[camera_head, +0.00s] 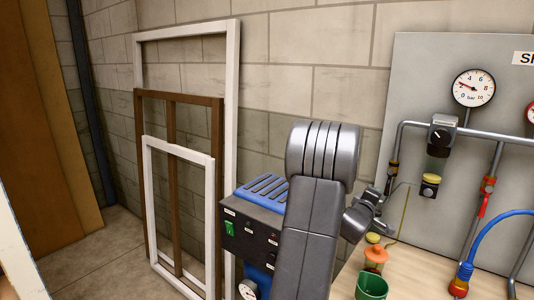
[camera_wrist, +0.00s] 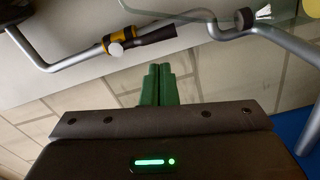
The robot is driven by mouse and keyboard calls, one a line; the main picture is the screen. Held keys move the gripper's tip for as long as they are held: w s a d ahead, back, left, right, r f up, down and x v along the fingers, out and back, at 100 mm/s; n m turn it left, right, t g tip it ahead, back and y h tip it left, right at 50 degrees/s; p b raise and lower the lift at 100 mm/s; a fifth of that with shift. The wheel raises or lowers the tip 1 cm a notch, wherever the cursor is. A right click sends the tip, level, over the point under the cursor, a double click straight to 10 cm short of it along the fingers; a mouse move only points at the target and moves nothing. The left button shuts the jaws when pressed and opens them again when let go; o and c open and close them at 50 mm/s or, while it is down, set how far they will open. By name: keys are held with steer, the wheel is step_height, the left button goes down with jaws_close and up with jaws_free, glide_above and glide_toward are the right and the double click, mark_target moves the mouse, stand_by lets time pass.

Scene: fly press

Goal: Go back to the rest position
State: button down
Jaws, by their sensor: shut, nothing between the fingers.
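In the wrist view, the two green fingers of my gripper (camera_wrist: 159,85) are together, with nothing held between them. Wall blocks and pipework show beyond the fingertips. In the head view, my arm rises through the lower middle and bends at a large grey joint. Its wrist end points right, towards the pipe panel, above the bench. The fingers cannot be made out there.
A grey panel (camera_head: 420,75) with a pressure gauge (camera_head: 473,88) and pipes stands at right. A control box (camera_head: 245,235) is left of my arm. Frames (camera_head: 233,90) lean behind.

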steer(key=s+a+n+b, duration=0.25)
steer(key=s+a, duration=0.25)
steer(key=s, duration=0.3)
steer(key=w+d+m+p, duration=0.25)
steer(key=w+d, duration=0.25)
steer(key=w, duration=0.3)
steer(key=w+r+m+p, duration=0.2)
steer(key=w+r+m, duration=0.3)
steer(key=m, duration=1)
steer(key=shift+w+a+r+m, duration=0.25)
steer(key=shift+a+r+m, duration=0.05)
steer(key=shift+r, duration=1.35)
